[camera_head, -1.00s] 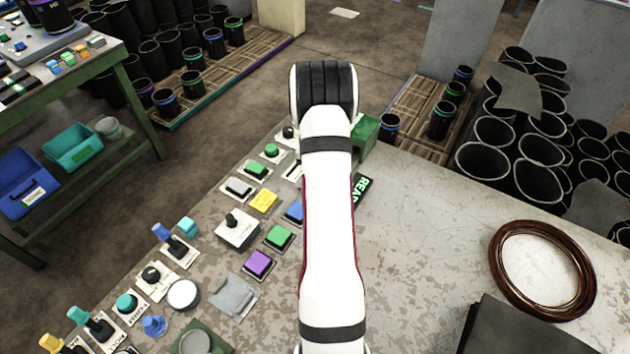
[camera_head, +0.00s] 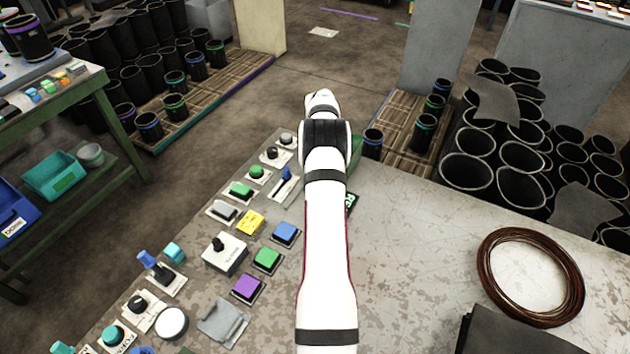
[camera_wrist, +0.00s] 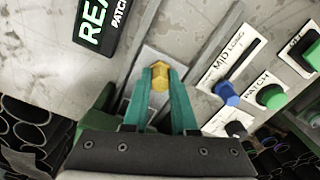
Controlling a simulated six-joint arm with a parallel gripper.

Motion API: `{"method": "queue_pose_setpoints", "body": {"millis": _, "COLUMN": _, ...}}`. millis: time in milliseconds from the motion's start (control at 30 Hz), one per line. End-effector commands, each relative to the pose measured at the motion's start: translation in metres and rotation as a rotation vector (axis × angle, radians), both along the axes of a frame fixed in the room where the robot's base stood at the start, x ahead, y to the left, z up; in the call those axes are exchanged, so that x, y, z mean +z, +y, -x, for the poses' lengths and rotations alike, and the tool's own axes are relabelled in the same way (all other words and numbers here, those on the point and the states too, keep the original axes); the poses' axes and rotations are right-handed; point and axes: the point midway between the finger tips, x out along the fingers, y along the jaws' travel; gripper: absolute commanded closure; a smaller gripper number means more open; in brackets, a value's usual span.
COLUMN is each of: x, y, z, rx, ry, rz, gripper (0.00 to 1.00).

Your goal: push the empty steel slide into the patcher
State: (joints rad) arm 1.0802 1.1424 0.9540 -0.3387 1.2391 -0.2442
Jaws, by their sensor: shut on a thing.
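In the wrist view, my gripper (camera_wrist: 161,80) has two teal fingers closed on the yellow knob (camera_wrist: 160,72) of the steel slide (camera_wrist: 148,55). The slide is a flat grey plate lying between two raised metal rails, and its near part is hidden under my fingers and wrist. I see nothing lying on its visible part. A green housing, perhaps the patcher, shows beside my gripper in the wrist view (camera_wrist: 101,112) and past my arm in the head view (camera_head: 356,148). Its opening is hidden. In the head view my arm hides the gripper and slide.
A READY PATCH sign (camera_wrist: 98,20) lies beside the rails. On the other side are a blue knob (camera_wrist: 226,93) and a green button (camera_wrist: 270,97). The head view shows a wire coil (camera_head: 530,277) on the bench's right and black sleeves (camera_head: 520,160) beyond.

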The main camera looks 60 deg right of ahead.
Motion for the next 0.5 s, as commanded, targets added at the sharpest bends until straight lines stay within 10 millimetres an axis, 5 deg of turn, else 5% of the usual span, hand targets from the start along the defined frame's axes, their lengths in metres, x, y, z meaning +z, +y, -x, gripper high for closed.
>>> {"method": "queue_pose_setpoints", "body": {"millis": 200, "x": 0.0018, "y": -0.0047, "z": 0.0003, "rx": 0.004, "ry": -0.002, "rz": 0.016, "gripper": 1.0}}
{"method": "queue_pose_setpoints", "body": {"millis": 233, "x": 0.002, "y": -0.0049, "z": 0.0004, "rx": 0.005, "ry": -0.003, "rz": 0.017, "gripper": 0.69}}
{"method": "queue_pose_setpoints", "body": {"millis": 300, "x": 0.0018, "y": -0.0046, "z": 0.0004, "rx": 0.004, "ry": -0.002, "rz": 0.016, "gripper": 0.57}}
{"method": "queue_pose_setpoints", "body": {"millis": 367, "x": 0.0016, "y": -0.0042, "z": 0.0003, "rx": 0.004, "ry": -0.002, "rz": 0.015, "gripper": 0.46}}
{"method": "queue_pose_setpoints", "body": {"millis": 500, "x": 0.0013, "y": -0.0034, "z": 0.0004, "rx": 0.003, "ry": -0.002, "rz": 0.012, "gripper": 0.45}}
